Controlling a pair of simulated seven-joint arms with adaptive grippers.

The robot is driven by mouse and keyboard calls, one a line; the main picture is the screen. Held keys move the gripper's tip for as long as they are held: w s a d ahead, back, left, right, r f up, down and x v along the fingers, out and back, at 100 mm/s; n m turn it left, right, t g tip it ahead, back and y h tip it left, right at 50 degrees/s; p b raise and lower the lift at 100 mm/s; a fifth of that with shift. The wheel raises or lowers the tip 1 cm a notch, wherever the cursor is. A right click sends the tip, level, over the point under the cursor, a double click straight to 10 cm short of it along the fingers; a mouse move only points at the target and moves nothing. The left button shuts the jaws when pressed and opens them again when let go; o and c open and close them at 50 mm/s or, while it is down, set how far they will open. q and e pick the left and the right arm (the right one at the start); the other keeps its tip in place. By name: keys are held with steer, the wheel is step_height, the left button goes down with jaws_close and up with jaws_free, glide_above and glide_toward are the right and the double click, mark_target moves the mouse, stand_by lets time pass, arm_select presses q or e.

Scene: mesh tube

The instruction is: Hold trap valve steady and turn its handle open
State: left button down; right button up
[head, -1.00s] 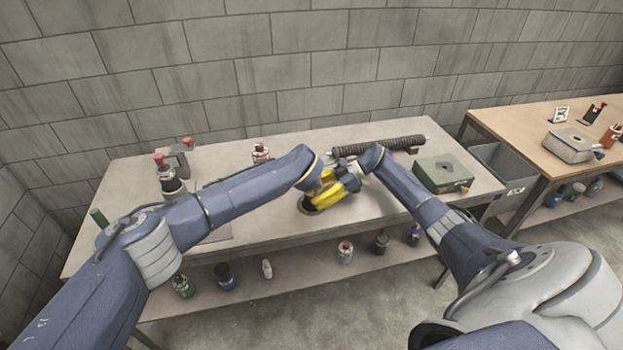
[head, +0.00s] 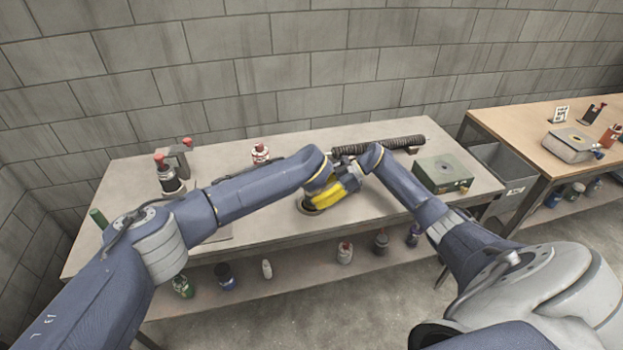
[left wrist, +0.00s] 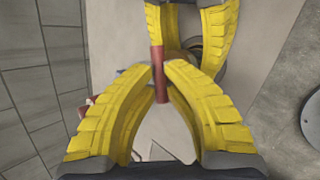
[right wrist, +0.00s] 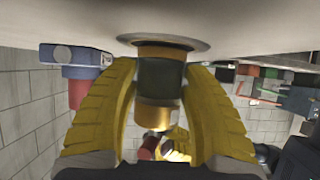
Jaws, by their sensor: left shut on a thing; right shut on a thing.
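The trap valve is mostly hidden behind my grippers in the head view. In the right wrist view its body (right wrist: 158,80), with copper, dark and brass bands, meets a round flange (right wrist: 165,42) on the bench. My right gripper (head: 319,200) is shut on this body, one yellow finger on each side. The red handle (left wrist: 161,88) is a straight bar in the left wrist view. My left gripper (left wrist: 163,74) is shut around it, close beside the right gripper's fingers. The handle's red end (right wrist: 148,148) also shows in the right wrist view.
A black ribbed hose (head: 380,147) lies behind the grippers and a green box (head: 443,174) stands to their right. A red-and-white can (head: 261,154) and a red-capped fitting (head: 170,178) stand left. Bottles line the lower shelf (head: 310,268).

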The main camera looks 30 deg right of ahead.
arm_select(q)
steer(key=shift+f, duration=0.1)
steer(key=c, duration=1.7)
jaws_free()
steer(key=shift+s+a+r, duration=0.15)
steer(key=shift+r, duration=0.3)
steer(key=v, duration=1.1)
steer(key=shift+s, duration=0.2)
